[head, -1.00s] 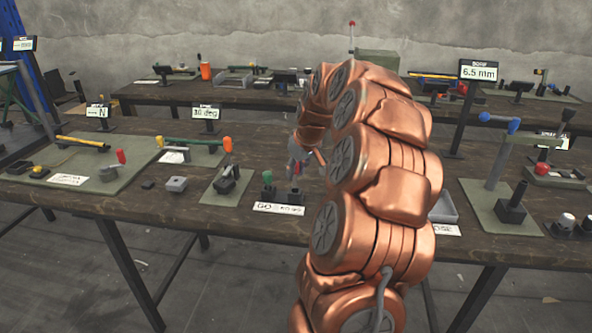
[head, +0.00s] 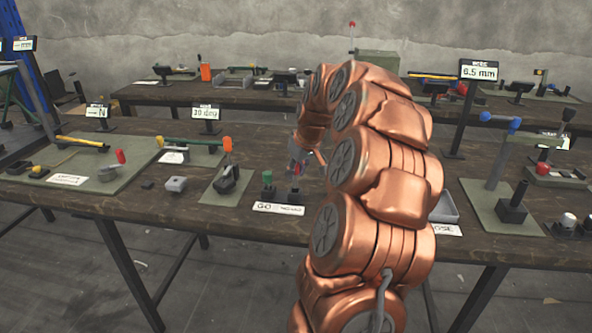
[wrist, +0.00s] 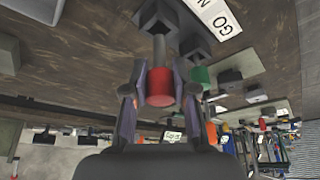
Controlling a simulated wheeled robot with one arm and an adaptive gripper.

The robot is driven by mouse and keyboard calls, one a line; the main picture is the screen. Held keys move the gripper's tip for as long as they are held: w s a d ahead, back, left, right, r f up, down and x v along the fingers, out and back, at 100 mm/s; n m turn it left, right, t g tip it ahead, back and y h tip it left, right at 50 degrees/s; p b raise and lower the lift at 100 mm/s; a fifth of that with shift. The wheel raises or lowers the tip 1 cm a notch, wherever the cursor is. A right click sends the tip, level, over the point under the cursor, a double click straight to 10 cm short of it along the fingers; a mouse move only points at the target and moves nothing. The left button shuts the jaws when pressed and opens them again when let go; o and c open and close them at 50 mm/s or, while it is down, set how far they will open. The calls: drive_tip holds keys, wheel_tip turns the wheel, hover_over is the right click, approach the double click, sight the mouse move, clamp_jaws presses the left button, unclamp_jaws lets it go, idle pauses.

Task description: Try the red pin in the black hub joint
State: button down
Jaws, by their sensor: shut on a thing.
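My gripper (wrist: 159,75) is shut on the red pin (wrist: 158,92) by its red head. The pin's grey shank points away from my gripper toward a black block (wrist: 152,14); I cannot tell whether its tip is clear of the block. In the head view my gripper (head: 299,157) is over the GO/NO-GO blocks, partly hidden by my arm. A black hub-like joint (head: 227,181) sits on a green plate to the left, below an orange-tipped lever; I take it as the hub joint.
A green pin (wrist: 201,78) stands in a second black block (wrist: 205,47) beside the red pin. The GO card (head: 279,208) lies in front. A blue-ended lever fixture (head: 496,165) stands right of my arm.

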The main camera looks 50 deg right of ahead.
sight(296, 180)
drive_tip(key=shift+f+b, duration=1)
drive_tip(key=shift+f, duration=0.85)
drive_tip(key=c, duration=0.8)
unclamp_jaws()
drive_tip(key=shift+c, duration=0.2)
drive_tip(key=v, duration=1.2)
